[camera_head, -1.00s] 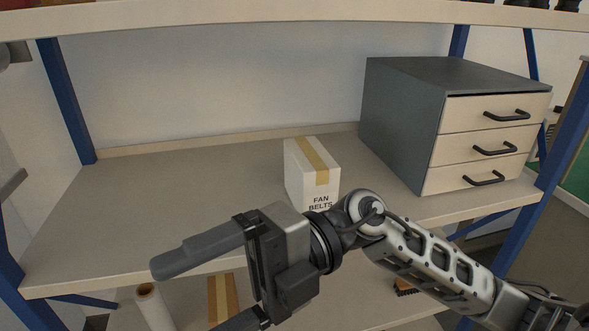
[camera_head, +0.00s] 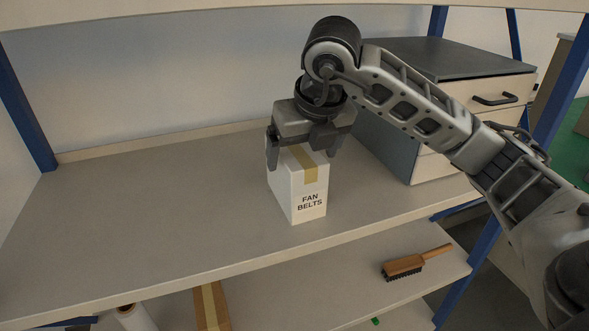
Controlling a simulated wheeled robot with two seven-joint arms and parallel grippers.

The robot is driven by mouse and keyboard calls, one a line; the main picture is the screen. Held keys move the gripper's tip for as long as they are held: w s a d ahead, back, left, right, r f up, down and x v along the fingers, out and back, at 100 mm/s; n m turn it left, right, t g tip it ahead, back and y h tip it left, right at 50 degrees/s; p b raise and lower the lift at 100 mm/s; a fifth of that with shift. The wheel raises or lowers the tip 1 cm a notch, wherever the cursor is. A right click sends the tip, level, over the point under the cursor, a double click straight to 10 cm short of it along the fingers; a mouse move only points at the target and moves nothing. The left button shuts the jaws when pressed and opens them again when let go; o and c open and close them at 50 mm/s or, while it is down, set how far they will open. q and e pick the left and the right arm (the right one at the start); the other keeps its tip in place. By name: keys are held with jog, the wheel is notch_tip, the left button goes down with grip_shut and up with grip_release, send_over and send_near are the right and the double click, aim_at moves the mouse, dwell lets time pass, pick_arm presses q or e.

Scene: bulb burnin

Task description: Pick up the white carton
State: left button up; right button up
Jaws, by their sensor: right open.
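The white carton (camera_head: 309,205) stands upright on the shelf, with a tan tape strip over its top and "FAN BELTS" printed on its front. My right gripper (camera_head: 301,158) is open and points down over the carton from above. One finger is at the carton's left side and the other at its upper right. I cannot tell whether the fingers touch it. The gripper hides the back part of the carton's top. My left gripper is not in view.
A grey drawer cabinet (camera_head: 392,150) stands right of the carton, partly behind my right arm. The shelf (camera_head: 150,215) is bare to the left. On the lower shelf are a wooden brush (camera_head: 405,266), a brown taped box (camera_head: 212,308) and a white roll (camera_head: 135,318).

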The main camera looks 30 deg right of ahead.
aim_at(296, 149)
jog(key=shift+w+d, duration=0.2)
jog(key=shift+w, duration=0.85)
jog(key=x, duration=0.4)
jog(key=shift+w+d+f+p, duration=0.1)
jog(key=shift+w+f+p, duration=0.05)
jog(key=shift+w+p, duration=0.2)
jog(key=shift+w+f, duration=0.15)
jog(key=shift+f, duration=0.2)
jog(key=shift+f+b, duration=0.2)
jog(key=shift+b, duration=0.2)
jog(key=c, duration=1.2)
